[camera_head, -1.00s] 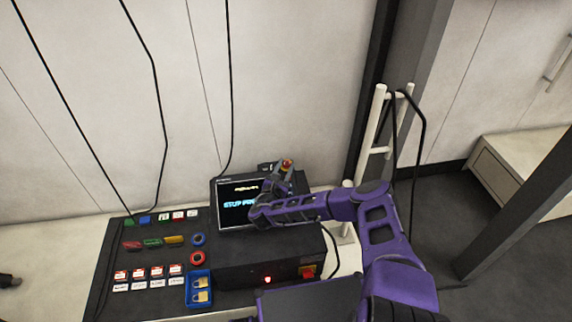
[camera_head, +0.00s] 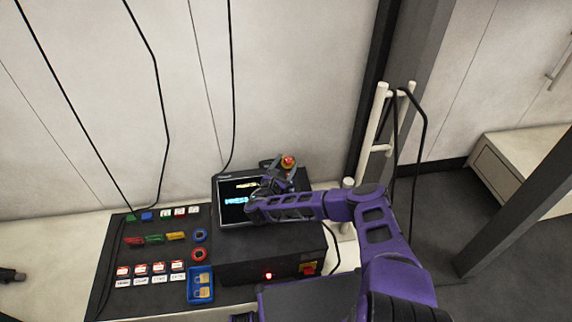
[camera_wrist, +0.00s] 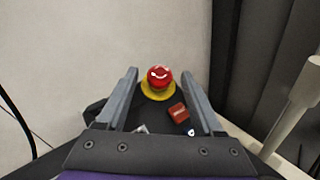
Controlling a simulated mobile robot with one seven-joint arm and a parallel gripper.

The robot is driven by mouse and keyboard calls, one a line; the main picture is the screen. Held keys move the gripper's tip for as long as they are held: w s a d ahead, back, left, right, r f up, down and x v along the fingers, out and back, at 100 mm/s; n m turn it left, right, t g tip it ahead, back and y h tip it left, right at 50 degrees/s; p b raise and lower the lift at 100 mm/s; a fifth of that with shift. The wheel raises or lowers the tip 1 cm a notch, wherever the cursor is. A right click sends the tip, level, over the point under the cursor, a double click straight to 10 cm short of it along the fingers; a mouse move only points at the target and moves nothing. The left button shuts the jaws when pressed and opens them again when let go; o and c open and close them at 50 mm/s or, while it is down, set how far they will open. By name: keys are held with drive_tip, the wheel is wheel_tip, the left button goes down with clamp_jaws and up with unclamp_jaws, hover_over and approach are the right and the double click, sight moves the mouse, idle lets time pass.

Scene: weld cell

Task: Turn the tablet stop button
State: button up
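The tablet (camera_head: 232,188) stands tilted on a dark box, with blue and yellow text on its screen. The stop button (camera_head: 288,161) is a red mushroom knob at the tablet's upper right corner; in the wrist view the red knob (camera_wrist: 159,74) sits on a yellow ring (camera_wrist: 158,92). My gripper (camera_head: 280,178) is just below and in front of the button in the head view. In the wrist view its two fingers (camera_wrist: 159,80) are spread wide, with the button seen between their tips. Nothing is held. My gripper and arm hide the tablet's right side.
A small red block (camera_wrist: 178,112) sits beside the button on the dark housing. A dark board (camera_head: 118,245) with tags, locks and a blue tray (camera_head: 200,270) lies left. A white post rack (camera_head: 375,130) with a black cable stands right of the tablet. The wall is close behind.

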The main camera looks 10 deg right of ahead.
drive_tip(key=p+v, duration=0.1)
drive_tip(key=v, duration=1.1)
